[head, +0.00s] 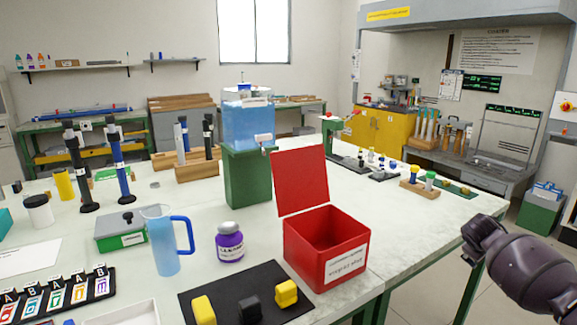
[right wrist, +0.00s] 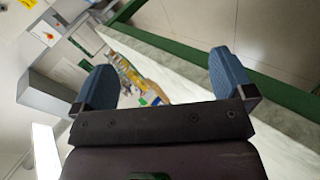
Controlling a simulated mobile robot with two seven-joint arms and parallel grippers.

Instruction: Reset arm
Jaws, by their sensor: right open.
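My right arm (head: 515,262) shows at the right edge of the head view, dark purple-grey, beyond the right side of the white table. My right gripper (right wrist: 160,70) shows in the right wrist view with its two blue fingers wide apart. Nothing is between the fingers, and the gripper is empty. The wrist view is tilted, with a table edge and the room behind the fingers. My left gripper is in neither view.
An open red box (head: 328,250) stands near the table's (head: 425,215) right edge, lid up. Left of it are a purple jar (head: 230,243), a blue jug (head: 165,245) and a black mat (head: 222,309) with yellow blocks. A green stand (head: 247,185) bears a blue tank.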

